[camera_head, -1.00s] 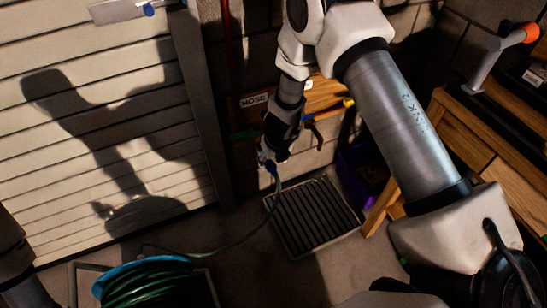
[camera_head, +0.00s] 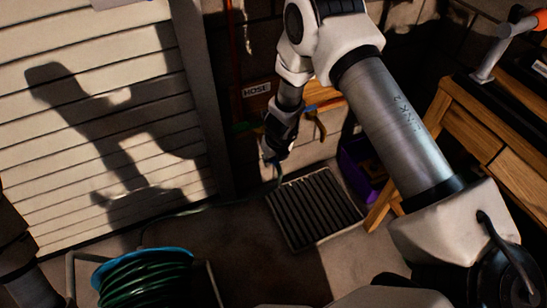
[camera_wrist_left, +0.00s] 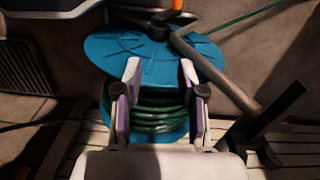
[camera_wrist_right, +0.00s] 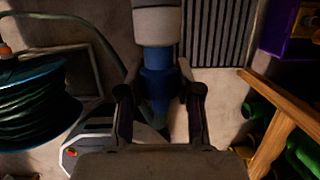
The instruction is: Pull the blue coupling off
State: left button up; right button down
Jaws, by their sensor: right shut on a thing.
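The blue coupling (camera_wrist_right: 157,84) is between the fingers of my right gripper (camera_wrist_right: 159,103) in the right wrist view, below a pale grey cylindrical part. My right gripper is shut on it. In the head view this gripper (camera_head: 274,152) points down near the wall, above the floor grate, and largely hides the coupling. The green hose (camera_head: 190,211) runs from near this gripper along the floor towards the reel. My left gripper (camera_wrist_left: 160,90) is open and empty, with the hose reel (camera_wrist_left: 157,52) beyond its fingers.
A floor grate (camera_head: 314,209) lies below my right gripper. A purple bin (camera_head: 360,167) and a wooden bench (camera_head: 467,130) stand to the right. The blue-topped reel (camera_head: 145,256) is at the lower left. A HOSE sign (camera_head: 256,89) is on the wall.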

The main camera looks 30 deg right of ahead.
jog(key=shift+s+f+b, duration=0.1)
jog(key=shift+s+b, duration=0.15)
jog(key=shift+b, duration=0.55)
jog(key=s+b, duration=0.1)
jog(key=b, duration=0.2)
jog(key=shift+s, duration=0.15)
jog(key=s+b, duration=0.2)
jog(key=b, duration=0.1)
jog(key=shift+s+a, duration=0.1)
